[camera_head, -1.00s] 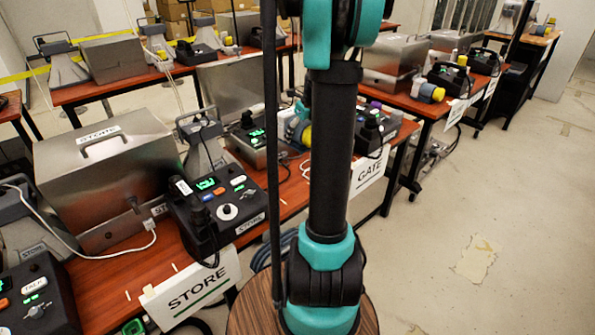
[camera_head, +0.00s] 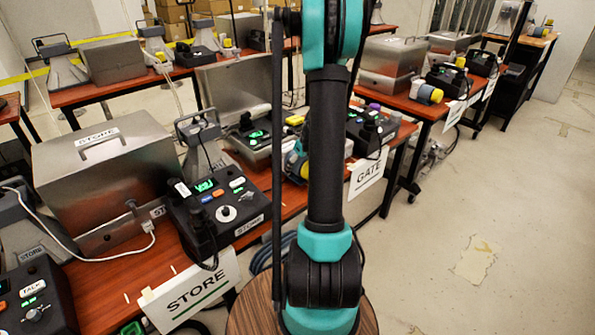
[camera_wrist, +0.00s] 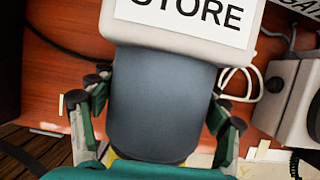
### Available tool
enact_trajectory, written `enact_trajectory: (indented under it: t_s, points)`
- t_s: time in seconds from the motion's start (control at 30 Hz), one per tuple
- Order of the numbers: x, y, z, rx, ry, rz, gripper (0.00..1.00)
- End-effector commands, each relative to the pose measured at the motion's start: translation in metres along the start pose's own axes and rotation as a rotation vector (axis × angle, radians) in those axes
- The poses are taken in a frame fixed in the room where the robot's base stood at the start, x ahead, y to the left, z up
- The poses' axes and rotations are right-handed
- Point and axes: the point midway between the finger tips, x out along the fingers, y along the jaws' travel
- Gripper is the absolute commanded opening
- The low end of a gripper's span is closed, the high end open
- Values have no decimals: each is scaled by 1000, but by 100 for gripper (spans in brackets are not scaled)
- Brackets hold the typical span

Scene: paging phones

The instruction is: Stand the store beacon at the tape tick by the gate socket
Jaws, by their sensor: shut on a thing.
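The store beacon (camera_wrist: 165,105) fills the middle of the wrist view: a blue-grey cylinder with a white end block labelled STORE and a bit of yellow at the lower edge. My gripper (camera_wrist: 157,110) is shut on it, a finger on each side. In the head view the beacon (camera_head: 296,156) shows partly, low over the table left of the GATE sign (camera_head: 368,174); my arm hides the rest and the gripper. Pale tape pieces lie on the wood left (camera_wrist: 61,105) and right (camera_wrist: 262,149) of the beacon. I cannot tell which is the tick. The gate socket is not clearly seen.
A pale grey box (camera_wrist: 284,92) with a dark round part stands close right of the beacon. A white cable (camera_wrist: 240,82) lies between them. The STORE phone console (camera_head: 220,205) and steel case (camera_head: 105,175) stand nearer on the table. The floor at right is open.

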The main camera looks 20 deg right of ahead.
Motion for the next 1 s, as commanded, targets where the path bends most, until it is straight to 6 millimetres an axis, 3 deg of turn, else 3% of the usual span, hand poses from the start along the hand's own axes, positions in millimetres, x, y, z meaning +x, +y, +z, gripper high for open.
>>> enact_trajectory:
  t_s: [0.2, 0.53, 0.57, 0.73, 1.0]
  points:
    - [20, 0, -8, 0, -1, 0, 15]
    - [22, 0, -9, 0, -1, 0, 15]
    - [22, 0, -9, 0, 0, 0, 76]
    - [22, 0, -9, 0, 0, 0, 96]
    - [22, 0, -9, 0, 0, 0, 96]
